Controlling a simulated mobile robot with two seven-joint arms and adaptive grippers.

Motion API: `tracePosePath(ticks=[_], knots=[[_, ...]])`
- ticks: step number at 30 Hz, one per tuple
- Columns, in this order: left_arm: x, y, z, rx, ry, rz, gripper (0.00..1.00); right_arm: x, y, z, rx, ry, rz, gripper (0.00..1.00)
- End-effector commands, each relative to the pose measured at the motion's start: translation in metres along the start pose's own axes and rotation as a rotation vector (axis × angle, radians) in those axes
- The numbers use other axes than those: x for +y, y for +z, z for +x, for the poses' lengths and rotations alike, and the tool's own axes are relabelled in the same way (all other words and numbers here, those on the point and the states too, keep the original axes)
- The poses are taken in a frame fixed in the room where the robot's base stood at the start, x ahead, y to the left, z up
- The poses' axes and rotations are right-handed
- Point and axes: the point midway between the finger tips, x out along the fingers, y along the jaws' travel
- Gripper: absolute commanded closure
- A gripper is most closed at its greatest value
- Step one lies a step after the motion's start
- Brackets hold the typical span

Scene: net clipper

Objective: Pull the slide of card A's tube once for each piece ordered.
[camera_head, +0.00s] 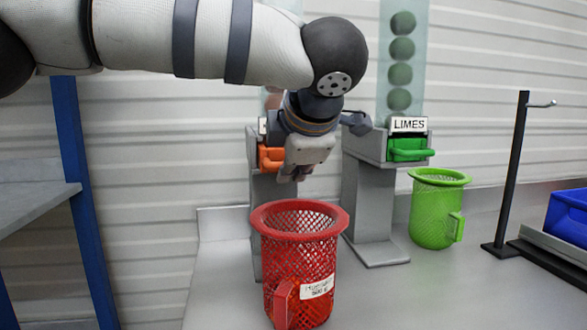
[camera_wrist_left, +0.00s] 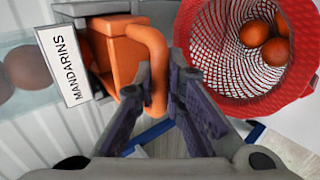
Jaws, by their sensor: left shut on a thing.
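The mandarins tube's orange slide (camera_head: 270,158) sits in a grey stand. In the left wrist view its looped handle (camera_wrist_left: 152,50) lies between the fingers of my left gripper (camera_wrist_left: 172,85), beside the MANDARINS sign (camera_wrist_left: 62,62). My left gripper (camera_head: 297,172) is shut on this handle. A red mesh basket (camera_head: 300,255) stands below with a white label (camera_head: 317,287), too small to read surely. In the left wrist view three mandarins (camera_wrist_left: 276,52) show inside the red basket (camera_wrist_left: 222,85). My right gripper is not in view.
The limes tube (camera_head: 402,50) with its green slide (camera_head: 408,149) stands to the right, with a green basket (camera_head: 437,208) beside it. A black post with a hook (camera_head: 515,165) and a blue bin (camera_head: 568,220) are further right. A blue upright (camera_head: 78,190) stands left.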

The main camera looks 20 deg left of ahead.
Motion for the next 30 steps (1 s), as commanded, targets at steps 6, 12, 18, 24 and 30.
tracePosePath(ticks=[6,12,18,24,30], knots=[[0.013,0.001,0.008,-0.01,0.01,-0.005,1.0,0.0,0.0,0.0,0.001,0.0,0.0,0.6],[0.022,0.002,0.019,-0.01,0.01,-0.005,1.0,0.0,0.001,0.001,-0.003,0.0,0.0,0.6],[0.027,0.002,0.024,-0.011,0.012,-0.004,1.0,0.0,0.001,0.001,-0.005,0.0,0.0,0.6],[0.027,0.002,0.024,-0.011,0.011,-0.004,1.0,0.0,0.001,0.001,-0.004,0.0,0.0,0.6],[0.026,0.002,0.024,-0.011,0.011,-0.004,1.0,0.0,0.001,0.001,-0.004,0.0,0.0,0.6]])
